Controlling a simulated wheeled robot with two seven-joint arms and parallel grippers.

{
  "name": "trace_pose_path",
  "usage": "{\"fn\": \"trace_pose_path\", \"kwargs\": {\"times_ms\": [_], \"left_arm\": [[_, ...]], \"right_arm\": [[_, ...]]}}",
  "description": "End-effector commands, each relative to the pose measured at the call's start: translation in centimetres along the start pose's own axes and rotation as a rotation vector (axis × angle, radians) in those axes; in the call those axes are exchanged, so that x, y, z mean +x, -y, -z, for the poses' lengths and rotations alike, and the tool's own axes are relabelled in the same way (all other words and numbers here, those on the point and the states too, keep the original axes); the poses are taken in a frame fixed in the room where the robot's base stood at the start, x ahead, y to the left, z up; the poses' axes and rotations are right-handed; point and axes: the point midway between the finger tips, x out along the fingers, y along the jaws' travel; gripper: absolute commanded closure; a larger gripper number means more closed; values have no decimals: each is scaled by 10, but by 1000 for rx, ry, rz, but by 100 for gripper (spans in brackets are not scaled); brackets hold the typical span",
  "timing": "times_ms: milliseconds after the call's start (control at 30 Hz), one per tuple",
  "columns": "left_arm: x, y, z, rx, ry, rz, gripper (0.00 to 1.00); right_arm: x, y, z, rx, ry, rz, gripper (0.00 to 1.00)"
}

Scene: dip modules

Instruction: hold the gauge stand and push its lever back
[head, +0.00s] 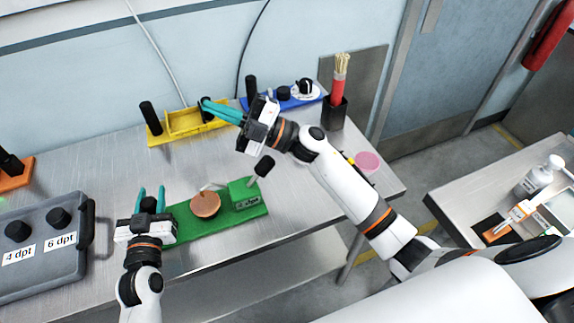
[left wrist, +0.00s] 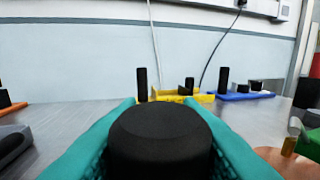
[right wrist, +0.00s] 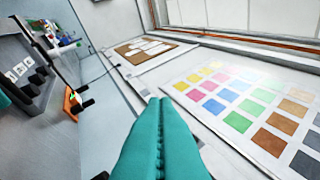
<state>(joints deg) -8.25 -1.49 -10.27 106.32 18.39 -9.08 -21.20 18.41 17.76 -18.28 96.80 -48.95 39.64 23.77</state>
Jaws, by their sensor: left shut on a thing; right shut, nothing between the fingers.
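The gauge stand is a green base (head: 192,228) on the near part of the metal table. It bears a copper disc (head: 205,205) and a green block (head: 245,195) at its right end. The lever's black knob (head: 264,166) sticks up from that block, tilted to the right. My left gripper (head: 151,198) is shut on the black post at the stand's left end; the post's round top (left wrist: 160,140) fills the left wrist view between the teal fingers. My right gripper (head: 207,106) is shut and empty over the yellow module, beyond and left of the lever; its fingers (right wrist: 160,105) touch each other.
A yellow tray module (head: 175,128) and a blue module (head: 290,103) stand along the wall. A black cup (head: 335,113) with sticks is at the back right. A grey case (head: 40,262) with knobs is at the left. Bare table lies between stand and modules.

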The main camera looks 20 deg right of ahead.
Motion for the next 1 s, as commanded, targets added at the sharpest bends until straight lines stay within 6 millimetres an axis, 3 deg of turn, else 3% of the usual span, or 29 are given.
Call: {"fn": "trace_pose_path", "kwargs": {"times_ms": [33,167,300,600,800,900,1000], "left_arm": [[0,0,0,-2,0,-1,100],[0,0,0,-2,0,-1,100],[0,0,0,-2,0,0,100],[0,0,0,-2,-1,0,100],[0,0,1,-2,-1,0,100],[0,0,1,-2,-1,0,100],[0,0,1,-2,-1,0,100]], "right_arm": [[-14,1,17,-113,-17,-32,100],[-51,3,51,-401,-23,-115,100],[-100,7,85,-708,-6,-207,100],[-221,44,132,-1372,99,-357,100],[-306,65,129,-1739,246,-413,100],[-349,51,107,-1793,391,-420,100],[-374,36,86,-1768,500,-409,100]]}}
